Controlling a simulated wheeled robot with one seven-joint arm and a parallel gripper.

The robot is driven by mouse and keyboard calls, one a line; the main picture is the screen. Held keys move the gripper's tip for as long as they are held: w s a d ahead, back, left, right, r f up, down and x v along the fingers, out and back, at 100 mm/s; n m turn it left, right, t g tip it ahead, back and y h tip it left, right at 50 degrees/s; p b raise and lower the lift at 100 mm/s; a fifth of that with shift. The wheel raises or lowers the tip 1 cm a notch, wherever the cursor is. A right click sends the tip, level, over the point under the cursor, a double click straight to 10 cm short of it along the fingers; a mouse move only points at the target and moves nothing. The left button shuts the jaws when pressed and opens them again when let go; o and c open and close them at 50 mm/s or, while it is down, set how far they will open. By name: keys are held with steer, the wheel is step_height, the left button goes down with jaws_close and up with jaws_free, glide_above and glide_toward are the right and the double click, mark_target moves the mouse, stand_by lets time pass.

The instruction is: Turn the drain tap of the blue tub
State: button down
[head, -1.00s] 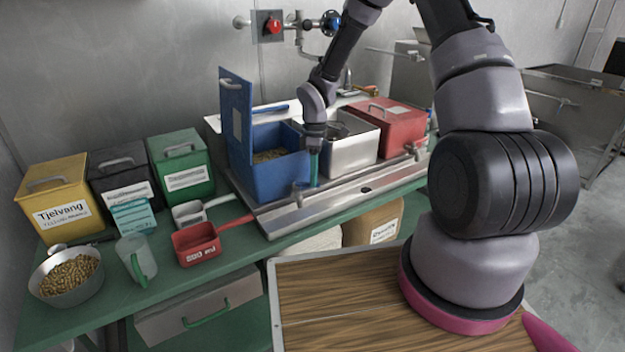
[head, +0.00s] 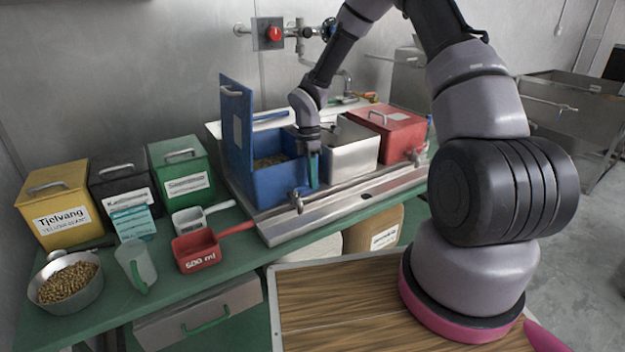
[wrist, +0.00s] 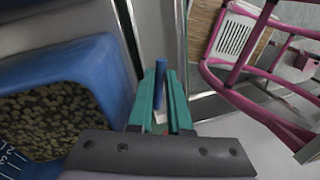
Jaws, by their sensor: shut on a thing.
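The blue tub (head: 275,183) stands on the metal drain tray with its blue lid (head: 236,130) raised; it holds beans, which also show in the wrist view (wrist: 55,110). Its metal drain tap (head: 298,200) sticks out at the front, low near the right corner. My gripper (head: 314,182) points down at the tub's front right corner, just above and right of the tap spout. In the wrist view, the green fingers (wrist: 161,72) are shut on a slim blue tap handle (wrist: 160,84). The join between handle and tap is hidden.
A steel tub (head: 352,153) and a red tub (head: 390,130) stand close on the right. A red scoop (head: 196,250), a clear jug (head: 136,265) and a bowl of beans (head: 66,285) are on the green bench at left. The tray's front strip (head: 335,212) is mostly clear.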

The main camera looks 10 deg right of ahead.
steer(key=c, duration=0.8)
jaws_free()
steer(key=shift+c, duration=0.2)
steer(key=shift+s, duration=0.1)
steer(key=s+a+m+t+y, duration=0.1)
steer(key=s+m, duration=0.2)
steer(key=m, duration=0.4)
steer(key=s+a+m+y, duration=0.1)
steer(key=s+a+m, duration=0.15)
steer(key=m, duration=0.55)
steer(key=s+d+r+m+t, duration=0.1)
steer(key=d+r, duration=0.2)
steer(key=r, duration=0.6)
steer(key=s+d+r+m+t, duration=0.1)
steer(key=s+d+r+m, duration=0.1)
steer(key=r, duration=0.7)
steer(key=s+d+r+m+t, duration=0.1)
steer(key=d+r, duration=0.3)
steer(key=r, duration=0.6)
steer(key=shift+s+d+t, duration=0.2)
steer(key=shift+s+t, duration=0.25)
steer(key=shift+t, duration=0.05)
